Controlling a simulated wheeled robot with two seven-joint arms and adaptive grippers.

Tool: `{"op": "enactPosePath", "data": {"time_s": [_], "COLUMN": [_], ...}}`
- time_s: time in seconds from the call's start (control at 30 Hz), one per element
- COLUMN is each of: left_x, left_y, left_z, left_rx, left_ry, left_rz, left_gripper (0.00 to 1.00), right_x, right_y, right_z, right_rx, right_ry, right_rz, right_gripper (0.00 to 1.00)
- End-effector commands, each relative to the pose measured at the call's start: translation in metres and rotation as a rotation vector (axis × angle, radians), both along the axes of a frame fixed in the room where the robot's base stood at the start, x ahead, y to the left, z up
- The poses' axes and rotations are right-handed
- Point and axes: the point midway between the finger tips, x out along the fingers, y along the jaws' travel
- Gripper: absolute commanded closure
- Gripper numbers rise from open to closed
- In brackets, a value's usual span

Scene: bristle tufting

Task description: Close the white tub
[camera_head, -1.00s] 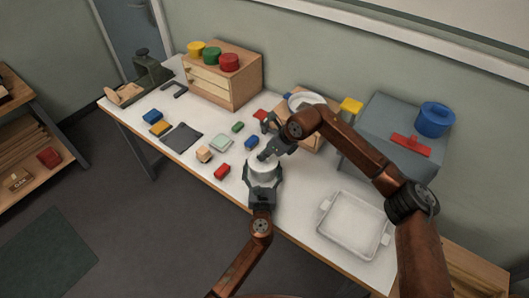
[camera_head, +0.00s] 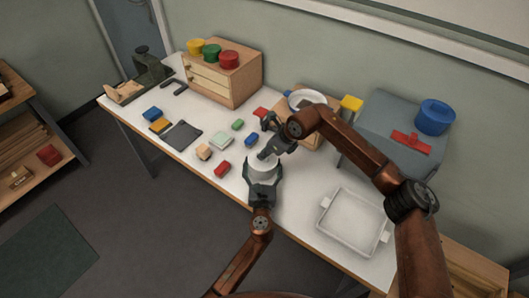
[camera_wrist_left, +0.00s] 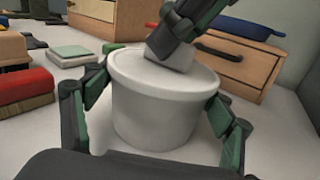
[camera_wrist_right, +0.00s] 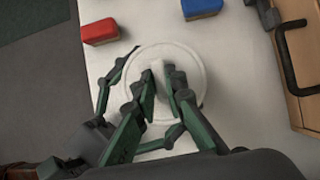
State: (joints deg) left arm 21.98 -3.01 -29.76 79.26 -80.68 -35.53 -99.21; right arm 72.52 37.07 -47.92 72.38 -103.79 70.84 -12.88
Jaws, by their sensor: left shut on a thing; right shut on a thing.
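The white tub (camera_wrist_left: 155,115) stands on the white table, and its upper part shows in the head view (camera_head: 262,164). A round white lid (camera_wrist_right: 190,65) with a block-like knob (camera_wrist_left: 172,56) lies over its mouth and looks about level. I cannot tell whether it is pressed fully home. My left gripper (camera_head: 262,180) is shut around the tub's sides, one finger on each side in the left wrist view. My right gripper (camera_wrist_right: 160,80) comes from above and is shut on the lid's knob. Its fingers hide part of the lid.
Red (camera_head: 222,170) and blue (camera_head: 252,140) blocks lie close by the tub. A wooden box with a blue-rimmed pan (camera_head: 307,98) stands behind. A white tray (camera_head: 352,220) lies at right. A drawer cabinet (camera_head: 235,85) stands at back left. Table between tub and tray is clear.

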Motion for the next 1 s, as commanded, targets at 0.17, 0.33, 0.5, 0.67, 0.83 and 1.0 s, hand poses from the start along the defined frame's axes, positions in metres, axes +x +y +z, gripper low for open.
{"op": "enactPosePath", "data": {"time_s": [0.17, 0.33, 0.5, 0.67, 0.83, 1.0], "left_x": [-0.0002, -0.0002, -0.0003, -0.0004, -0.0004, -0.0003], "left_y": [-0.0002, -0.0006, -0.0011, -0.0015, -0.0019, -0.0019], "left_z": [0.0001, 0.0003, 0.0006, 0.0010, 0.0014, 0.0015], "left_rx": [0.003, 0.004, 0.005, 0.005, 0.005, 0.005], "left_ry": [-0.001, -0.002, -0.002, -0.003, -0.004, -0.004], "left_rz": [0.000, -0.001, -0.002, -0.002, -0.003, -0.003], "left_gripper": [0.67, 0.67, 0.67, 0.67, 0.67, 0.67], "right_x": [-0.0005, -0.0009, -0.0014, -0.0019, -0.0022, -0.0027], "right_y": [-0.0003, -0.0004, -0.0006, -0.0008, -0.0005, 0.0004], "right_z": [-0.0058, -0.0088, -0.0103, -0.0117, -0.0107, -0.0041], "right_rx": [-0.002, -0.003, -0.005, -0.006, -0.013, -0.039], "right_ry": [0.002, 0.003, 0.005, 0.007, 0.007, 0.004], "right_rz": [0.001, 0.001, 0.001, 0.000, 0.000, -0.004], "right_gripper": [1.00, 1.00, 1.00, 1.00, 1.00, 1.00]}}
